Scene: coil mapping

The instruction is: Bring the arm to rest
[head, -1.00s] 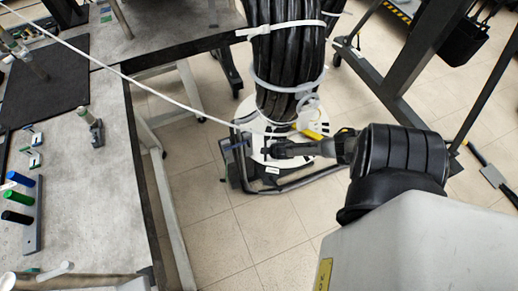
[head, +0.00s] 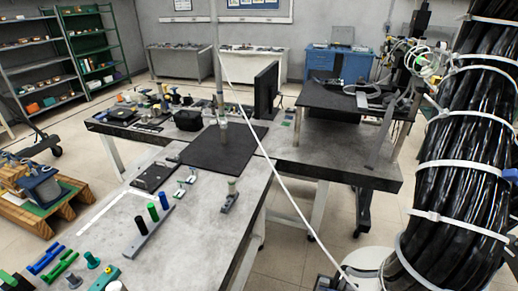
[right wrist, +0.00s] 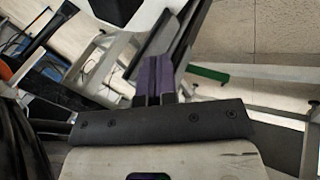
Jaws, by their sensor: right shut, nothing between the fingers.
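In the right wrist view my right gripper (right wrist: 154,80) is shut, its two dark purplish fingers together with nothing between them. It hangs clear of any object that I can make out. In the head view a thick black cable coil (head: 455,180), bound with several white ties, stands at the right and is cut off by the picture's edge. A thin white line (head: 268,150) runs from the upper middle down to the foot of the coil. Neither gripper shows in the head view.
A grey workbench (head: 215,250) with a black mat (head: 218,148), a monitor (head: 266,92) and small parts fills the middle. Shelves (head: 92,45) stand at the back left, and a wooden pallet (head: 70,210) lies at the left. Tiled floor shows around the bench.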

